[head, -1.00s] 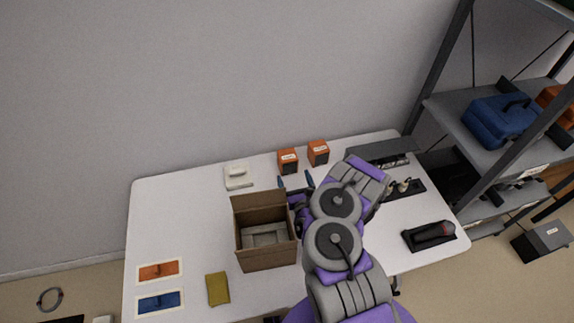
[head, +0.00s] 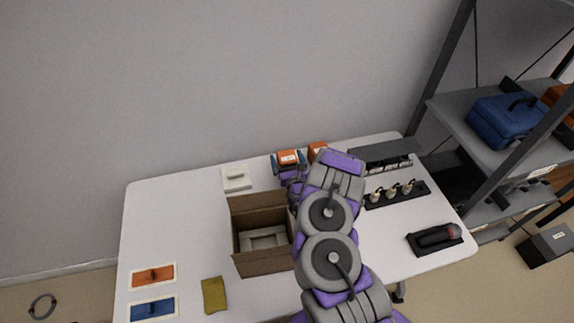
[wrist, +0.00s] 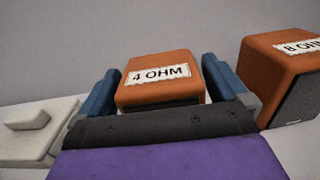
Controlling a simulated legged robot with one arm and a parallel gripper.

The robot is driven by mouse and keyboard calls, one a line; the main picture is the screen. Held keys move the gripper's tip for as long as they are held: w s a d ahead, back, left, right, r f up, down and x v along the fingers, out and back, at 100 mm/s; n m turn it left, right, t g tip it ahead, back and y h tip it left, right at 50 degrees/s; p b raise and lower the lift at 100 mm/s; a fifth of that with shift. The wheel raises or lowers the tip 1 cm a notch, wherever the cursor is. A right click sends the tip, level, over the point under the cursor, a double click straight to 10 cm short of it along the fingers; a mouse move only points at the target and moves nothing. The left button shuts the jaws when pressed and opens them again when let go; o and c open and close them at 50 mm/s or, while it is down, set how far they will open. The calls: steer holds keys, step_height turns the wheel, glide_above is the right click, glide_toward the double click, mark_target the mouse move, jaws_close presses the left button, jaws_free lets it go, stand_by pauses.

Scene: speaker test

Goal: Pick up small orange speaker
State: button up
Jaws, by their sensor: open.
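Two orange speakers stand at the back of the white table. The left one, labelled "4 OHM" (head: 288,156), sits between the open fingers of my gripper (head: 288,164). In the wrist view this 4 OHM speaker (wrist: 158,68) is framed by the blue fingers of my gripper (wrist: 160,92), with a finger on either side; I cannot tell whether they touch it. The other speaker, labelled "8 OHM" (wrist: 286,70), is larger in the wrist view and stands to the right, just outside the right finger. It is partly hidden by my arm in the head view (head: 317,148).
An open cardboard box (head: 262,262) stands left of my arm. A white device (head: 236,178) lies left of the speakers. The wall is close behind.

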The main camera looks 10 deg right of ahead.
steer(key=shift+c, duration=0.4)
steer(key=c, duration=1.3)
